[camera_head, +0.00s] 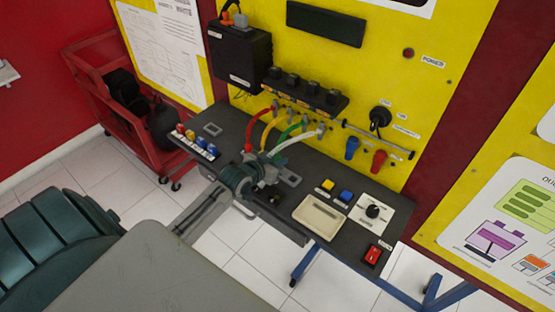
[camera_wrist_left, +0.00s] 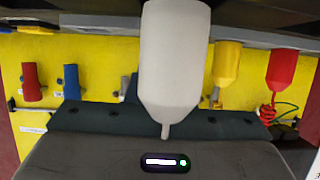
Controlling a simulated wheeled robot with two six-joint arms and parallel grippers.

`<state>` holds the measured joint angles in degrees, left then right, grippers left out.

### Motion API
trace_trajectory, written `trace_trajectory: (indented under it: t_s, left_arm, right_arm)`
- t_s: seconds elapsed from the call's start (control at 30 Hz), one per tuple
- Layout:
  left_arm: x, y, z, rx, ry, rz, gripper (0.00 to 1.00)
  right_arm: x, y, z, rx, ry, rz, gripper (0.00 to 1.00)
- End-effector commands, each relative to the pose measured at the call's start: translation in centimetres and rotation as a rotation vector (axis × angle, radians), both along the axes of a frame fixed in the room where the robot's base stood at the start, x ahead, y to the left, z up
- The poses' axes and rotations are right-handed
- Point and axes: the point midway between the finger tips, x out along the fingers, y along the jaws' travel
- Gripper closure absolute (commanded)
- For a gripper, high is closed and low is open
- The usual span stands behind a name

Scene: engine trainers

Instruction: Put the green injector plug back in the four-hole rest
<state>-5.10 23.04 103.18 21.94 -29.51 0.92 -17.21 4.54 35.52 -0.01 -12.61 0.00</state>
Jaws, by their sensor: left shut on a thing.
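My left gripper (camera_head: 256,178) comes in from the lower left over the bench. It is shut at the lower ends of the coloured leads, on what appears to be the green injector plug, itself hidden. The green lead (camera_head: 291,131) arches from the wall rail down to the gripper. In the wrist view a large white plug (camera_wrist_left: 174,60) is close in front, with a yellow plug (camera_wrist_left: 228,66) and a red plug (camera_wrist_left: 282,70) to its right. A grey slotted plate (camera_head: 290,178) shows beside the gripper; I cannot tell whether it is part of the four-hole rest. My right gripper is not in view.
The dark bench (camera_head: 330,237) stands against a yellow panel (camera_head: 330,65). It carries a beige tray (camera_head: 320,217), a yellow button (camera_head: 328,185), a blue button (camera_head: 346,195), a knob (camera_head: 373,211) and a red switch (camera_head: 374,254). A strip of coloured pieces (camera_head: 196,147) lies at left. The red, yellow and white leads crowd the gripper.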

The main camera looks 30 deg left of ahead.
Motion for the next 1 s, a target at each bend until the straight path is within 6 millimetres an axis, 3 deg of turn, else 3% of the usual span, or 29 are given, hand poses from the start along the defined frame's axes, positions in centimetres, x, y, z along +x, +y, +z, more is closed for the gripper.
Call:
trace_trajectory:
  t_s: [0.63,0.67,0.7,1.0]
  left_arm:
    - [0.0,0.0,-0.94,0.0,0.001,0.0,1.0]
    - [-0.01,0.0,-0.87,0.0,0.001,0.0,0.73]
    - [-0.02,0.01,-0.88,0.0,0.001,0.0,0.68]
    - [-0.2,0.03,-0.77,0.0,0.003,0.0,0.68]
  right_arm:
    - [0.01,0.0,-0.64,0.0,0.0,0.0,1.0]
    - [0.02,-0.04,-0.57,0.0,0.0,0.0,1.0]
    - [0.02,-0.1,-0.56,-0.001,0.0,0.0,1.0]
    - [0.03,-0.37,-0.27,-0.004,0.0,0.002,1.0]
